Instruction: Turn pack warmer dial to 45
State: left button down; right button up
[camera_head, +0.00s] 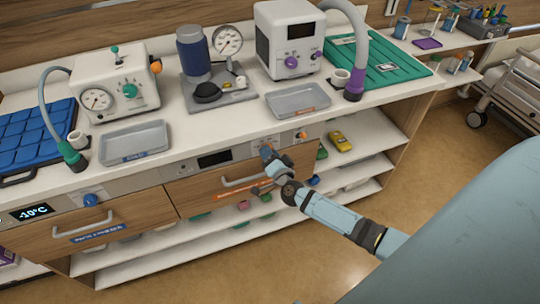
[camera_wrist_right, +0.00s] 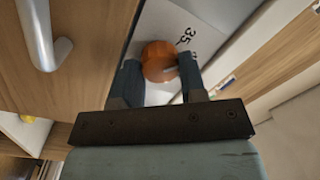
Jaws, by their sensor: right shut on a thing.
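The pack warmer dial (camera_wrist_right: 158,60) is an orange round knob on a pale panel in the right wrist view. The printed number 35 (camera_wrist_right: 186,36) is beside it. My right gripper (camera_wrist_right: 160,72) has one finger on each side of the dial and is shut on it. In the head view my right gripper (camera_head: 268,153) is at the front panel above the right drawer, and it hides the dial there. Which number the dial points to cannot be read. My left gripper is not in view.
The right drawer (camera_head: 205,192) with its handle (camera_head: 243,182) is just below the dial. A dark display (camera_head: 214,159) is left of it. An orange knob (camera_head: 300,136) is on the panel to the right. A grey tray (camera_head: 298,100) sits on the counter above.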

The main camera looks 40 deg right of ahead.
jog(key=m, duration=0.1)
jog(key=m+b, duration=0.1)
jog(key=m, duration=0.1)
jog(key=m+b, duration=0.1)
jog(key=shift+a+f+m, duration=0.1)
jog(key=shift+f+m, duration=0.15)
jog(key=shift+m, duration=0.15)
jog(key=shift+m+b, duration=0.5)
jog(key=shift+m, duration=0.5)
jog(key=m+b, duration=0.1)
jog(key=m, duration=0.2)
jog(key=shift+m+h+b, duration=0.3)
jog(key=shift+h+b, duration=0.05)
jog(key=shift+h, duration=0.05)
jog(key=shift+m+b, duration=0.35)
jog(key=shift+m, duration=1.25)
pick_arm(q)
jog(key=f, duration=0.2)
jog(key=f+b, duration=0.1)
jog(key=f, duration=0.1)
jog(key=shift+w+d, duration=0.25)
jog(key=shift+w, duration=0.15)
pick_arm(e)
jog(key=shift+r+m, duration=0.1)
jog(key=shift+m, duration=0.4)
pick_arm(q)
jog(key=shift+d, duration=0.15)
